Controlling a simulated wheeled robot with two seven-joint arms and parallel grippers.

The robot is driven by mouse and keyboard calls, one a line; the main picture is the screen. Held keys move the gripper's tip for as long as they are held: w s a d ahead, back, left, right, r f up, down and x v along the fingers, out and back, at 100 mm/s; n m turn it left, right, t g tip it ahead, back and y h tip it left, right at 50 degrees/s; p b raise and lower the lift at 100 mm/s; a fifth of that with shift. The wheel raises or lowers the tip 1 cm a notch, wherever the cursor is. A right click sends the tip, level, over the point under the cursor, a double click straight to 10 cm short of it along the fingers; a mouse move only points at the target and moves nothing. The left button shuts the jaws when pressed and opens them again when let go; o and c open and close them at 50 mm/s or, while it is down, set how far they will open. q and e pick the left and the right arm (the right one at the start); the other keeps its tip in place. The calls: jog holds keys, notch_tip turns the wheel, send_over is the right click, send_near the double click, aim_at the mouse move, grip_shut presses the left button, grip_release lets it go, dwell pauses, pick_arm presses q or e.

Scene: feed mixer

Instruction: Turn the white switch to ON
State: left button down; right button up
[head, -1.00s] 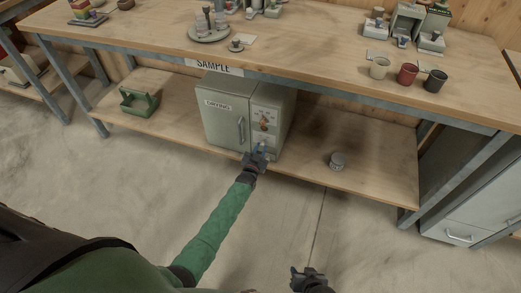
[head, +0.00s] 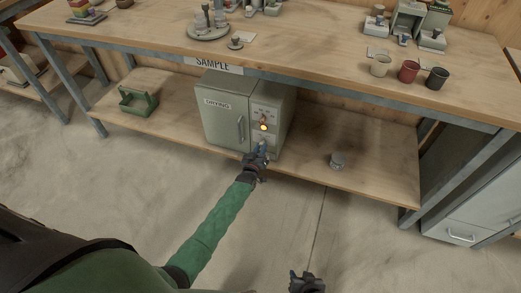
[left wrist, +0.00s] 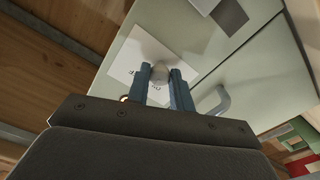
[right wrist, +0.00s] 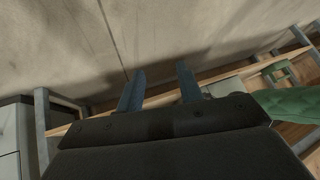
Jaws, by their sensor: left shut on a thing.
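A pale green cabinet labelled DRYING (head: 222,122) stands on the lower shelf. Its right panel has a glowing orange lamp (head: 263,127). My left gripper (head: 262,148) is at the lower part of this panel and covers the control there in the head view. In the left wrist view, the round white switch (left wrist: 160,74) sits on a white label between the blue fingers of my left gripper (left wrist: 160,70), which is shut on it. The label's lettering is partly hidden. My right gripper (right wrist: 160,72) is open and empty, and low over the floor in the head view (head: 307,283).
The cabinet door has a handle (head: 240,128) beside the panel. A workbench top (head: 310,48) with cups and tools is above the shelf.

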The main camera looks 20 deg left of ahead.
pick_arm(q)
jog(key=n+b, duration=0.1)
jog(key=n, duration=0.3)
jog(key=shift+n, duration=0.3)
pick_arm(e)
jog(key=f, duration=0.3)
jog(key=shift+s+d+f+t, duration=0.1)
jog(key=shift+s+f+t, duration=0.2)
jog(key=shift+s+f, duration=0.1)
jog(key=shift+w+r, duration=0.1)
jog(key=shift+w, duration=0.2)
pick_arm(q)
jog(key=c, duration=1.2)
grip_release()
jog(key=shift+c, duration=0.2)
jog(key=s, duration=0.8)
jog(key=shift+a, duration=0.15)
